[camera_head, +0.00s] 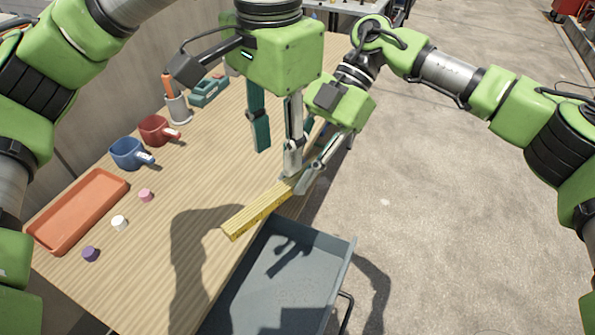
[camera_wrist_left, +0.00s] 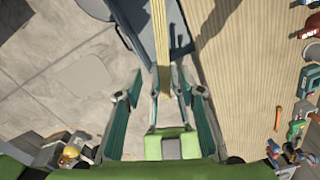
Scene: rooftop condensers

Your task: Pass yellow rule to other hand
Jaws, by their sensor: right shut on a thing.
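The yellow rule (camera_head: 262,211) is a long flat bar held over the table's right edge, its near end pointing to the lower left. My right gripper (camera_head: 299,182) is shut on its far end. In the left wrist view the rule (camera_wrist_left: 161,40) runs from the top down to the right gripper's fingers (camera_wrist_left: 167,85). My left gripper (camera_head: 277,160) is above, fingers pointing down, open and empty. In the left wrist view its wide-spread fingers (camera_wrist_left: 161,95) stand either side of the right gripper's fingers, apart from the rule.
The wooden table (camera_head: 190,185) carries an orange tray (camera_head: 47,239), a blue mug (camera_head: 127,153), a red mug (camera_head: 154,130), a cup (camera_head: 179,110) and small purple, white and pink pieces. A grey bin (camera_head: 345,262) stands beside its right edge. Open floor lies right.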

